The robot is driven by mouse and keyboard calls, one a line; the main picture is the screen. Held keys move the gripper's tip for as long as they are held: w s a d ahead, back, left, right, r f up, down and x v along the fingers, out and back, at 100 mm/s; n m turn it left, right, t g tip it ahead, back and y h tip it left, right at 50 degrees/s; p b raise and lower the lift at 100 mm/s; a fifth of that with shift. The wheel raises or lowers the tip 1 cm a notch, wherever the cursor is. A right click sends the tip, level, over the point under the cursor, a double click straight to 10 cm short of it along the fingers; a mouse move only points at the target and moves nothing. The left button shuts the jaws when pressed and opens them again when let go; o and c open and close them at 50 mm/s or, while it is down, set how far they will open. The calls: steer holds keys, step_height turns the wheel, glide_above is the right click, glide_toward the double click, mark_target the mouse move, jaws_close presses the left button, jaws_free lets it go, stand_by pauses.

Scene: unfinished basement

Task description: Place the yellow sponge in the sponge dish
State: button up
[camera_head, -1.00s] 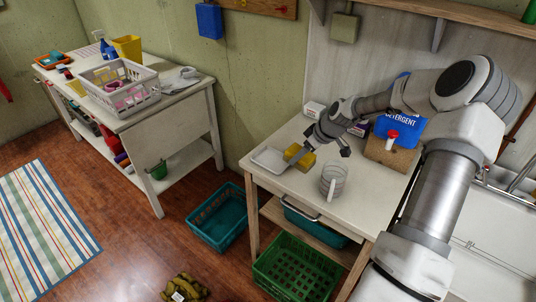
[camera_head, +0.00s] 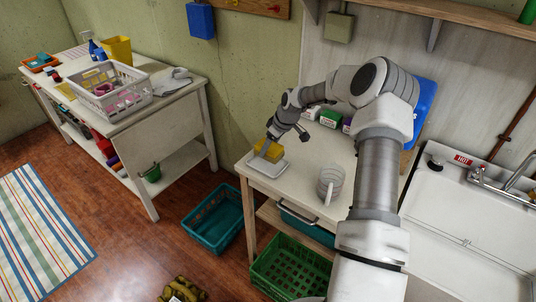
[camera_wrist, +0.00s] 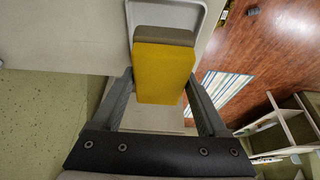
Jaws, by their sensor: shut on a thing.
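The sponge dish (camera_head: 266,171) is a shallow white tray near the table's left edge. The sponge is over or at the dish's back part; I cannot tell whether it touches the dish. The dish rim (camera_wrist: 214,12) shows at the top of the wrist view, partly hidden by the sponge.
A clear cup with a handle (camera_head: 329,184) stands on the table, right of the dish. A sink (camera_head: 457,215) is at the right. Teal (camera_head: 214,217) and green (camera_head: 290,267) baskets are on the floor.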

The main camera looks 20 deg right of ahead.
mark_target(268, 155)
steer(key=shift+w+a+f, duration=0.2)
steer(key=shift+w+f, duration=0.05)
steer(key=shift+f, duration=0.15)
steer(key=shift+f+p, duration=0.3)
steer(key=shift+f, duration=1.45)
steer(key=shift+f, duration=0.2)
steer(key=o, duration=1.4)
steer(key=shift+r, duration=0.1)
steer(key=v, duration=1.2)
steer(key=shift+r+b, duration=0.15)
steer(key=shift+b, duration=0.15)
steer(key=shift+a, duration=0.1)
